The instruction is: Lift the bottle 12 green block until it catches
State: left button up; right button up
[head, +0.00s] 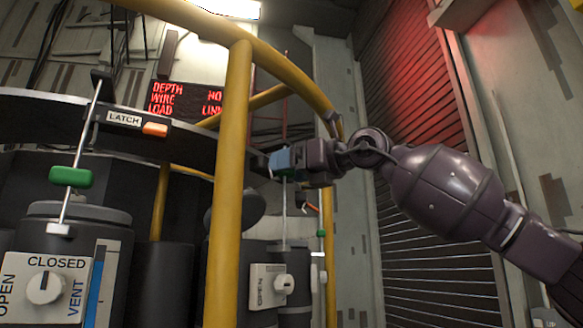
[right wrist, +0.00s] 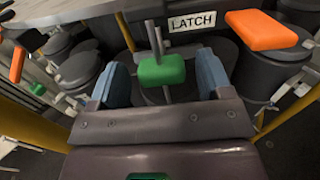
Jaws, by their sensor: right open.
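In the right wrist view a green block (right wrist: 162,72) sits on an upright metal rod below a LATCH label (right wrist: 192,22). My right gripper (right wrist: 162,60) is open, with one blue finger on each side of the block and gaps showing between. An orange latch tab (right wrist: 266,31) is right of the label. In the head view my right gripper (head: 281,162) is at the far rod, above a grey bottle, and mostly hides the block there. No bottle number is readable. My left gripper is not in view.
A yellow rail post (head: 231,180) stands in front, with a curved rail above. A nearer bottle has its own green block (head: 71,177), orange tab (head: 155,129) and vent knob (head: 44,287) marked CLOSED and OPEN. A red sign (head: 186,98) and a shutter (head: 425,170) are behind.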

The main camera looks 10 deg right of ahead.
jog(key=shift+s+d, duration=0.1)
jog(key=b+v, duration=0.3)
jog(key=v, duration=0.5)
jog(key=shift+s+d+b, duration=0.25)
jog(key=shift+b, duration=0.1)
dwell(0.4)
dwell(0.5)
